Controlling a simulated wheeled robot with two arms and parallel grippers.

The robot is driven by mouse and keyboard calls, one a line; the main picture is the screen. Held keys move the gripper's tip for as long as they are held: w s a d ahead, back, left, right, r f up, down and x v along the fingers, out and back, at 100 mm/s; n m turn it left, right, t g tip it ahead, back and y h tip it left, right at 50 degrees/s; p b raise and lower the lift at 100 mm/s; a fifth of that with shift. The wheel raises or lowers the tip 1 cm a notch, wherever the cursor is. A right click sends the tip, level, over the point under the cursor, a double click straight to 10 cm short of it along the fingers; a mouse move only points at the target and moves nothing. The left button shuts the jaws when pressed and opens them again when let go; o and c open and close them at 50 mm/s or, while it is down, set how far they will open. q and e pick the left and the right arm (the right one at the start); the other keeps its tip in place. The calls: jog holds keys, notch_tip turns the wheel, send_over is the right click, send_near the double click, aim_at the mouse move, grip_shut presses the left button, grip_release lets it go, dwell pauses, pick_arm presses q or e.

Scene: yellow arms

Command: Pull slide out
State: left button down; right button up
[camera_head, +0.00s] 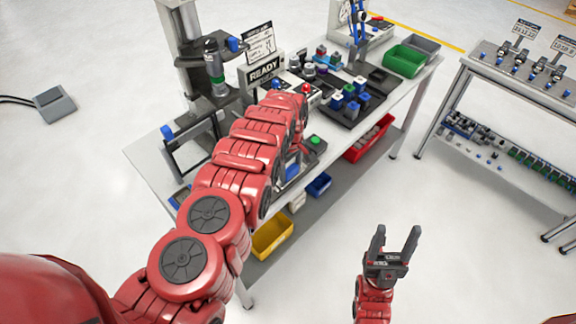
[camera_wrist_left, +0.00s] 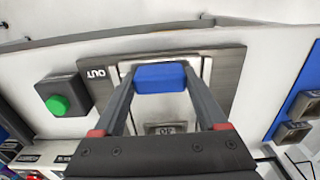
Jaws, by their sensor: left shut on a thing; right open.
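In the left wrist view, a blue block-shaped handle (camera_wrist_left: 160,78) sits between the fingers of my left gripper (camera_wrist_left: 159,76). That gripper is shut on it. The handle is at a pale slide plate (camera_wrist_left: 206,72) within a grey metal plate (camera_wrist_left: 228,75) marked "OUT". In the head view, my left arm reaches over the table and hides most of its gripper; a blue patch (camera_head: 292,172) shows near its end. My right gripper (camera_head: 396,234) is open and empty, in front of the table above the floor.
A green button (camera_wrist_left: 57,105) on a dark box is left of the slide; the head view also shows it (camera_head: 315,139). A press-like station (camera_head: 215,70) stands at the back left. Trays, bins and parts fill the table's right. A yellow bin (camera_head: 272,235) sits below.

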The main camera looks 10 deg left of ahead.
pick_arm(q)
jog(key=shift+s+d, duration=0.15)
grip_release()
jog(key=shift+d, duration=0.1)
